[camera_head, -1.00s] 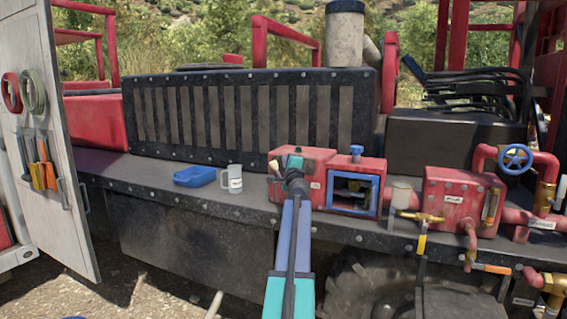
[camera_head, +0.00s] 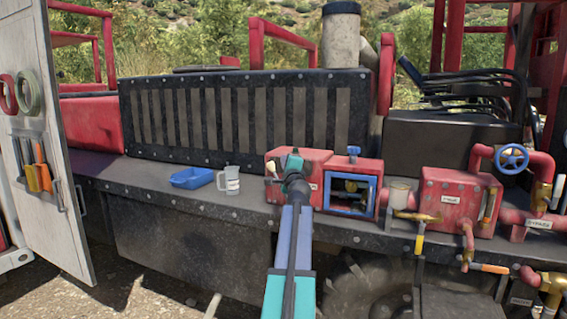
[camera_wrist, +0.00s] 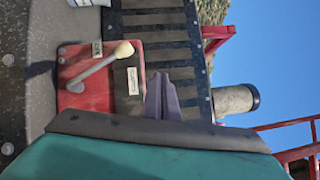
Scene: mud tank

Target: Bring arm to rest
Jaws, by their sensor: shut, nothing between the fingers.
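My arm (camera_head: 293,235) reaches up from the bottom of the head view, with its wrist in front of a red box (camera_head: 312,160) on the dark ledge. The fingers are not clear there. In the wrist view, my gripper (camera_wrist: 163,78) shows as grey-purple fingers close together, shut and empty. Beyond them are the red box with a pale lever and label, which also shows in the wrist view (camera_wrist: 75,98), and the dark slatted panel. I cannot tell the exact gap to the box.
A blue tray (camera_head: 192,177) and a white mug (camera_head: 229,181) stand on the ledge (camera_head: 140,185), left of my wrist. Right of it are a blue-framed opening (camera_head: 350,193), red pipework with a blue valve wheel (camera_head: 511,158), and brass fittings. An open white door (camera_head: 45,150) holds tools at left.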

